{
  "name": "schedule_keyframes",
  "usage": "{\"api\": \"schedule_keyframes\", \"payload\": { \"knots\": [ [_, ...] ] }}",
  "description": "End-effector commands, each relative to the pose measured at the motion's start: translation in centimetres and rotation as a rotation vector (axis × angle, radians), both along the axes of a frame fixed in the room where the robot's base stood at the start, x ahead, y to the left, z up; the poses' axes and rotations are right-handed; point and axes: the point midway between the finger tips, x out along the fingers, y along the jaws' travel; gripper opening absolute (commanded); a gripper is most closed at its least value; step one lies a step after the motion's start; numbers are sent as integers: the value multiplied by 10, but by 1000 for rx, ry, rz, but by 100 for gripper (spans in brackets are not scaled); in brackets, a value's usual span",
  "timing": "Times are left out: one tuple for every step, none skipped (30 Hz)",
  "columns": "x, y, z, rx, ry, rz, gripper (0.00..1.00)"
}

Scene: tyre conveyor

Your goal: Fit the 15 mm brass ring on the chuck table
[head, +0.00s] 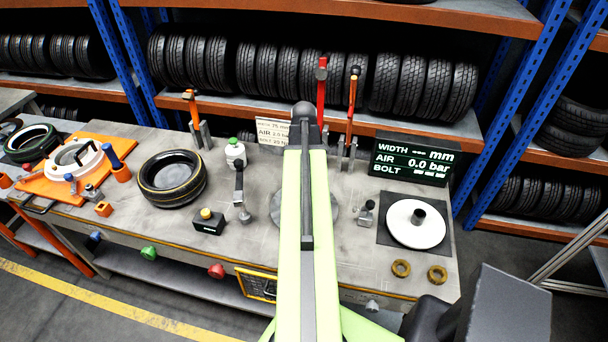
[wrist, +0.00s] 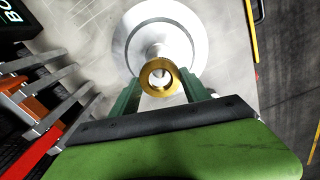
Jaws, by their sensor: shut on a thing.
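A brass ring (wrist: 147,80) is held between the green fingers of my gripper (wrist: 160,88) in the wrist view. The chuck table, a pale grey round disc (wrist: 180,22), lies beyond it with a light post (wrist: 155,50) at its middle. The ring overlaps the near end of the post in the picture; I cannot tell whether it is around it or above it. In the head view my arm covers most of the grey disc (head: 332,206) and hides the ring and fingertips. Two more brass rings (head: 401,268) (head: 437,274) lie at the table's front right.
A white disc (head: 400,232) with a dark hub sits on a black mat at right. A dark display (head: 415,160) reads AIR 0.0 bar. Upright red (head: 321,90) and orange (head: 353,88) handled levers stand behind my arm. A tyre (head: 172,180) lies left.

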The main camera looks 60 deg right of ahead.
Motion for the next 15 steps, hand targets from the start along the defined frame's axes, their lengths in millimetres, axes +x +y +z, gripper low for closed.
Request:
{"api": "schedule_keyframes", "payload": {
  "knots": [
    [0,0,-1,0,0,0,2],
    [0,0,-2,0,0,0,2],
    [0,0,-3,0,0,0,2],
    [0,0,-4,0,0,0,2],
    [0,0,-5,0,0,0,2],
    [0,0,-6,0,0,0,2],
    [0,0,-7,0,0,0,2],
    [0,0,-7,0,0,0,2],
    [0,0,-8,0,0,-1,2],
    [0,0,-9,0,0,-1,2],
    [0,0,-10,0,0,-1,2],
    [0,0,-11,0,0,-1,2],
    [0,0,-12,0,0,-1,2],
    [0,0,-12,0,0,-1,2],
    [0,0,-13,0,0,-1,2]
  ]
}}
